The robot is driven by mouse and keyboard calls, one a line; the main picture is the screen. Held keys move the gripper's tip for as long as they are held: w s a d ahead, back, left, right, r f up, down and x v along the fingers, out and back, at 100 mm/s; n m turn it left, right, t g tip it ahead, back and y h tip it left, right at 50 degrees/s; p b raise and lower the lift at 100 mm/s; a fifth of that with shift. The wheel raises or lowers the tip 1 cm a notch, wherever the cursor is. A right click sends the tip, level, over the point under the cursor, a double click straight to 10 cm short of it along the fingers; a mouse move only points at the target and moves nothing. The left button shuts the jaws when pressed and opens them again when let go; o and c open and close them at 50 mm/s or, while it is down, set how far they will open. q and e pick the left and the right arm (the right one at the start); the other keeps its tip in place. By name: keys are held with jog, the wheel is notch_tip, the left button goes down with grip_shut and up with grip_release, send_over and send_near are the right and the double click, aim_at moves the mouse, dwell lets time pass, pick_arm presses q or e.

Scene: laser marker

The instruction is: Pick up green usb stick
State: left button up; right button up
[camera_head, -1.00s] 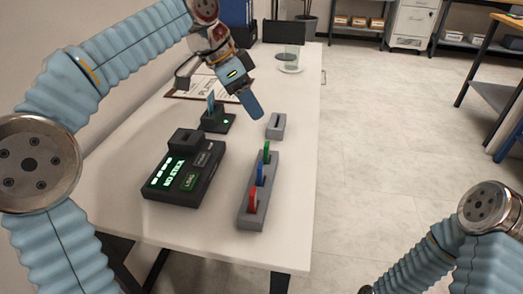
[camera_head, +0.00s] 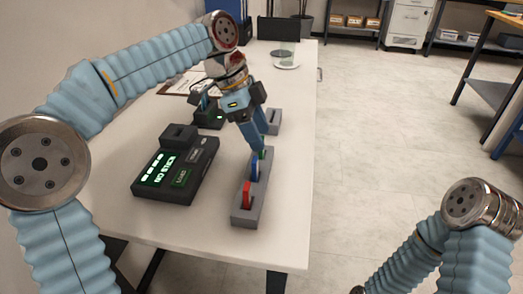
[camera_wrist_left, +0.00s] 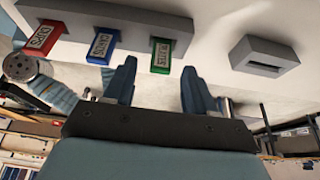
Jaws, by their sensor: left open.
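The green usb stick (camera_head: 263,153) stands at the far end of the grey holder (camera_head: 240,213), partly hidden behind my left gripper in the head view. In the left wrist view the green usb stick (camera_wrist_left: 161,56) shows a label and lies between the lines of the two fingers, just beyond their tips. My left gripper (camera_head: 258,147) is open, its fingers pointing down at the stick; its fingertips also show in the left wrist view (camera_wrist_left: 160,66). Between the fingers I see nothing held. My right gripper is not in view; only my right arm shows at the lower right.
A blue stick (camera_head: 255,172) and a red stick (camera_head: 246,193) stand in the same holder. A black device (camera_head: 176,170) reading "NO STICK" sits to the left. A small grey slotted block (camera_head: 273,121) stands behind.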

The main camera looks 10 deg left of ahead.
pick_arm(q)
jog(key=x, duration=0.2)
jog(key=shift+d+f, duration=0.1)
jog(key=shift+f, duration=0.25)
grip_shut()
jog(key=shift+r, duration=0.6)
notch_tip(320, 180, up, 3)
jog(key=shift+s+f, duration=0.15)
jog(key=shift+f, duration=0.05)
jog(key=s+d+r, duration=0.2)
jog(key=s+r, duration=0.7)
jog(key=s, duration=0.4)
jog(key=shift+s+d+r, duration=0.15)
jog(key=shift+s+d, duration=0.1)
